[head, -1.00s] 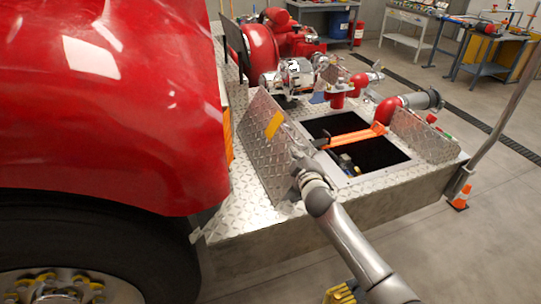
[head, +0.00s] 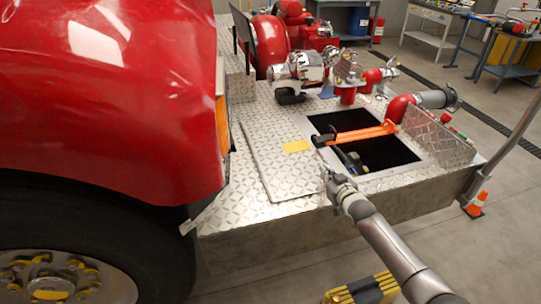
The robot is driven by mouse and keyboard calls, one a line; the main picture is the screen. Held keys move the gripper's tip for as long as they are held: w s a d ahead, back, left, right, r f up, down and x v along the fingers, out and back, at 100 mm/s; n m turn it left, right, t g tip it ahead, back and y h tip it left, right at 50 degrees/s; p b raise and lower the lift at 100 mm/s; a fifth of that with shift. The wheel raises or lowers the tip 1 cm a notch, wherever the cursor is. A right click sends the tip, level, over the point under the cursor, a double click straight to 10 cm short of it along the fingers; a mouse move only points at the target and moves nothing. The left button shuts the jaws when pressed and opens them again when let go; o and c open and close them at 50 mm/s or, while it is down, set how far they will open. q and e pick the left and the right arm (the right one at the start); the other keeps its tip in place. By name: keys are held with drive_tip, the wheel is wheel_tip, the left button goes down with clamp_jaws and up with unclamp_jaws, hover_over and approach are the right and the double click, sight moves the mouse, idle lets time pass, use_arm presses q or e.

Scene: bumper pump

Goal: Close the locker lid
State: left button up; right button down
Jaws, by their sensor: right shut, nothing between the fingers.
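The tread-plate locker lid (head: 272,168) with a yellow label lies open, nearly flat on the bumper deck, left of the locker opening (head: 384,157). A second tread plate (head: 438,140) stands tilted up at the opening's right side. An orange bar (head: 358,134) with a dark end lies across the opening, and dark items show inside. My right gripper (head: 323,163) is shut and empty, near the opening's front left corner and the lid's right edge. Whether it touches either is unclear. My left gripper is not in view.
The red truck body (head: 110,90) and wheel fill the left. Chrome and red pump fittings (head: 300,66) stand behind the opening. A grey pole (head: 515,135) and orange cone (head: 477,204) are at right. A yellow and dark case (head: 362,290) sits at the bottom.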

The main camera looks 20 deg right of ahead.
drive_tip(key=shift+d+f+b, duration=0.2)
drive_tip(key=shift+f+b, duration=0.4)
drive_tip(key=shift+f, duration=0.6)
drive_tip(key=shift+f, duration=0.1)
drive_tip(key=shift+s, duration=0.1)
